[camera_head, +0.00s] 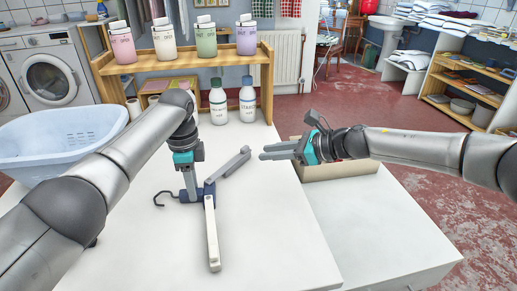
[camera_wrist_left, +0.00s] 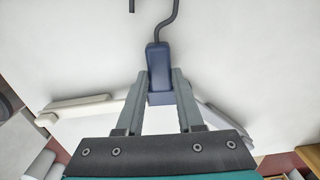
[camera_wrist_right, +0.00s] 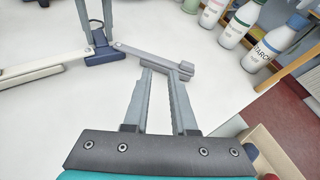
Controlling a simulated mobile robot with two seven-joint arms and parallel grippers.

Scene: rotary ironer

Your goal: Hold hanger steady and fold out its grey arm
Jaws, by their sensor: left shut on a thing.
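The hanger lies on the white table (camera_head: 270,240). Its dark blue hub (camera_head: 208,190) has a dark hook pointing left, a white arm (camera_head: 212,240) running toward the near side, and a grey arm (camera_head: 232,165) slanting to the far right. The hub shows between the left fingers in the left wrist view (camera_wrist_left: 158,60). My left gripper (camera_head: 189,196) is shut on the hub. My right gripper (camera_head: 263,152) is open and empty, just right of the grey arm's tip. In the right wrist view its fingertips (camera_wrist_right: 161,72) are close to that tip (camera_wrist_right: 186,68); contact is unclear.
A blue laundry basket (camera_head: 60,140) stands at the left. A cardboard box (camera_head: 340,170) is behind my right gripper. The table right of the white arm is clear.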

